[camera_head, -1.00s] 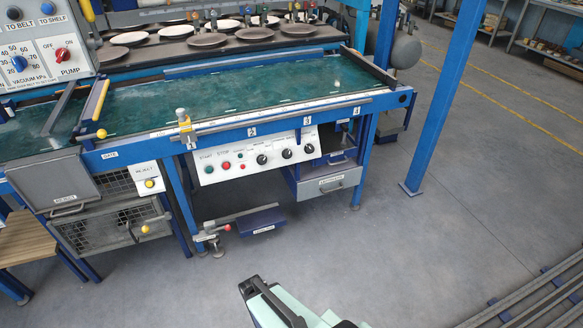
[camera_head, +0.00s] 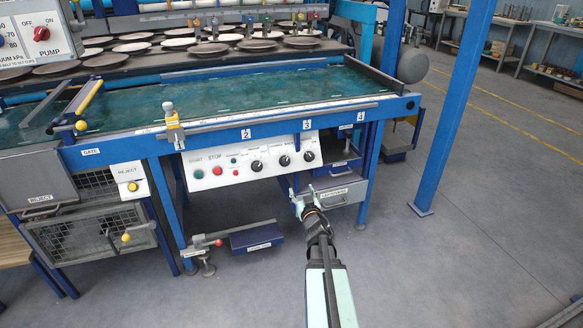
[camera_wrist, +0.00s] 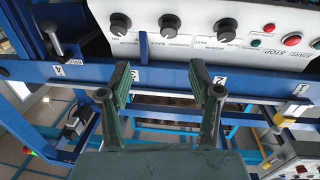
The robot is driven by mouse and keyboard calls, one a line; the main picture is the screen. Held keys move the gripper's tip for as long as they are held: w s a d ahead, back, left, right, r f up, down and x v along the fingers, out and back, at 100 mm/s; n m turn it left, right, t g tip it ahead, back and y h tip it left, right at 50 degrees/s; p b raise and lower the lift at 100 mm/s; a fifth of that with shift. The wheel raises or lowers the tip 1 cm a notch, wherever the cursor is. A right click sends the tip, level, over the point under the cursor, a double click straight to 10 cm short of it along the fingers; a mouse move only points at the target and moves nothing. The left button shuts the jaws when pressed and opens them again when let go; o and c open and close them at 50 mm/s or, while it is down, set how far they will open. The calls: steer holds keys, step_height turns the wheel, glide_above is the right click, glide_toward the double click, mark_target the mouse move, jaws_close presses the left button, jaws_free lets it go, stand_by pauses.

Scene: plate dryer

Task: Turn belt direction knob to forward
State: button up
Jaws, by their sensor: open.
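The white control panel (camera_head: 225,161) hangs below the belt bench and carries three black knobs: a left knob (camera_head: 257,166), a middle knob (camera_head: 285,160) and a right knob (camera_head: 309,156). In the wrist view the panel is upside down, with the knobs (camera_wrist: 120,23), (camera_wrist: 170,27) and (camera_wrist: 228,30) along the top, each with a pale pointer mark. My gripper (camera_head: 308,190) is in front of and below the panel's right end. In the wrist view my gripper (camera_wrist: 162,82) is open and empty, its fingers apart from the knobs.
Green and red buttons (camera_head: 217,171) sit left of the knobs. A grey drawer (camera_head: 333,193) is below the panel's right end, close behind my gripper. A blue pedal (camera_head: 256,237) is near the floor. The blue post (camera_head: 446,110) stands right; floor between is clear.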

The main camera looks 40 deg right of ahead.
steer(key=b, duration=0.3)
glide_toward(286, 163)
steer(key=shift+t, duration=0.3)
steer(key=x, duration=0.9)
steer(key=shift+s+d+f, duration=0.15)
steer(key=shift+f, duration=0.15)
steer(key=c, duration=1.2)
